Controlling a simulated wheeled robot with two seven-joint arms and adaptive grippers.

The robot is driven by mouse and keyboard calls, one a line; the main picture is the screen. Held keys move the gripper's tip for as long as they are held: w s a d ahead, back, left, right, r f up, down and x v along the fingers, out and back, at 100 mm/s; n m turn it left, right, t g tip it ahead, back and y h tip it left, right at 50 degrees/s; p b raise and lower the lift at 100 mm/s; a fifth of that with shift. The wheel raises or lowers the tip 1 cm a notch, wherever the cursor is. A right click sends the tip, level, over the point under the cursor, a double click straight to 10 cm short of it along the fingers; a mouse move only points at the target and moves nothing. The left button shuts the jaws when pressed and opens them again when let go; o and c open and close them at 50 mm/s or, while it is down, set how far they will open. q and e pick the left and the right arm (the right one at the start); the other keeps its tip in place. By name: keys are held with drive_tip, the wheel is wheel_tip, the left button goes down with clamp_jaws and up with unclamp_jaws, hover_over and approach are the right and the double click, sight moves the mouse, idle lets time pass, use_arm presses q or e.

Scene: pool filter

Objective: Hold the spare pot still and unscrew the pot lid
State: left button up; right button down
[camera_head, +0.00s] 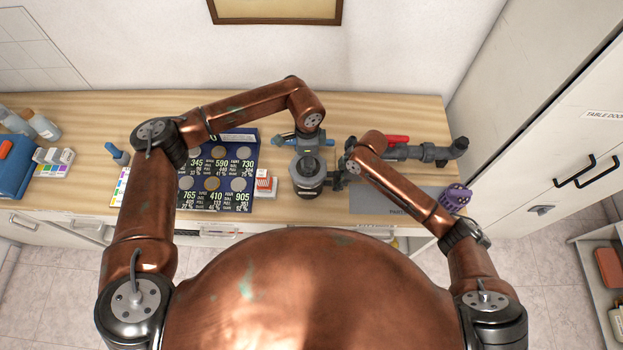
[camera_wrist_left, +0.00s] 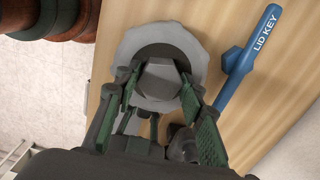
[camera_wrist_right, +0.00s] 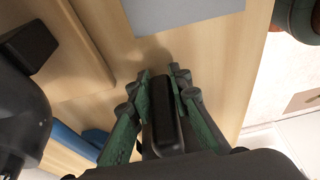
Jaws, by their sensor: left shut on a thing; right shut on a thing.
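The spare pot (camera_head: 310,192) stands on the wooden bench, dark and mostly hidden under its lid. The pot lid (camera_wrist_left: 137,47) is a grey disc with a scalloped rim and a raised dark knob (camera_wrist_left: 160,85). My left gripper (camera_wrist_left: 158,88) comes from above with its green fingers on both sides of the knob, shut on it. My right gripper (camera_wrist_right: 162,80) is shut on a dark upright lug (camera_wrist_right: 163,112) at the pot's right side. The pot's dark body (camera_wrist_right: 22,115) shows at the left of the right wrist view. The pot looks upright.
A blue lid key (camera_wrist_left: 250,58) lies on the bench behind the pot. A grey pipe with a red handle (camera_head: 397,140) lies at the back right. A grey mat (camera_head: 385,206) and a purple basket (camera_head: 456,197) are at the right. A dark blue number board (camera_head: 219,150) is left of the pot.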

use_arm(q)
drive_tip(key=shift+r, duration=2)
use_arm(e)
drive_tip(key=shift+s+d+f, duration=0.1)
drive_tip(key=c, duration=1.7)
unclamp_jaws()
drive_tip(key=v, duration=1.2)
